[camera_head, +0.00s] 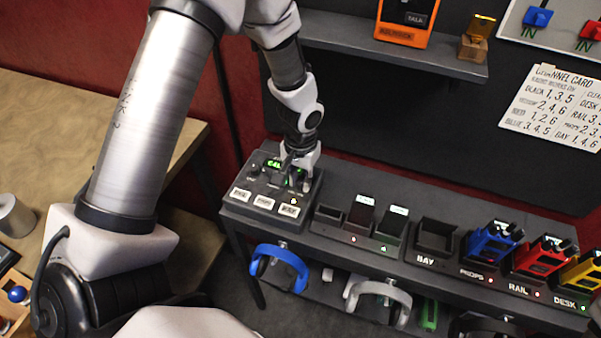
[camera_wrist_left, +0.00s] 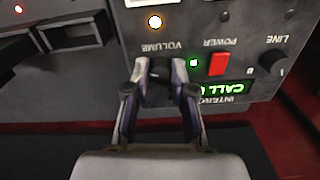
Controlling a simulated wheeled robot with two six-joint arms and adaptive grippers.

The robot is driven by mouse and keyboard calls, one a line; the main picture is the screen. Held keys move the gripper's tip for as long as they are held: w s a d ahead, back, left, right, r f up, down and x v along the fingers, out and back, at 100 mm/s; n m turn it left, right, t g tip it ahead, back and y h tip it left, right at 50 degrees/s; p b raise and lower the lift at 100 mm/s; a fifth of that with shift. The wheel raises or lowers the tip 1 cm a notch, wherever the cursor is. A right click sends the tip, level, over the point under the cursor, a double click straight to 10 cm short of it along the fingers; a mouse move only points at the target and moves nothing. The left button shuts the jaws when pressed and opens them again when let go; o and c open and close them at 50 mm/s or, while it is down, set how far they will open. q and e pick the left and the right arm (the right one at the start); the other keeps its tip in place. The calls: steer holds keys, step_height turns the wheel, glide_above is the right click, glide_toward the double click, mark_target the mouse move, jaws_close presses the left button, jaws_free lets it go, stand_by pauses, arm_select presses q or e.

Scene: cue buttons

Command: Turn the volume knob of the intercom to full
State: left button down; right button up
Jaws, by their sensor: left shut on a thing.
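The intercom (camera_head: 238,207) is a dark grey sloped box at the left end of the bench, with a green lit display, white labelled keys and a lit yellow lamp. My left gripper (camera_head: 295,180) reaches down onto its right side. In the left wrist view, the intercom panel (camera_wrist_left: 210,25) appears upside down. There my left gripper (camera_wrist_left: 160,82) is shut on the dark volume knob (camera_wrist_left: 160,66), just beside the VOLUME label. The fingers hide part of the knob, so its pointer cannot be read. My right gripper is not in view.
A red power switch (camera_wrist_left: 218,63) and the line knob (camera_wrist_left: 272,61) sit beside the volume knob. Right of the intercom are dark holders and blue, red and yellow radios (camera_head: 492,243). Headsets (camera_head: 279,268) hang below the bench edge. A shelf (camera_head: 400,45) is above.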

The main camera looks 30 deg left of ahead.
mark_target(301, 182)
arm_select(q)
steer(key=shift+s+m, duration=0.1)
steer(key=shift+m, duration=0.6)
steer(key=shift+p, duration=0.3)
steer(key=c, duration=1)
jaws_free()
step_height(301, 182, up, 12)
steer(key=shift+f, duration=0.1)
steer(key=shift+w, duration=0.2)
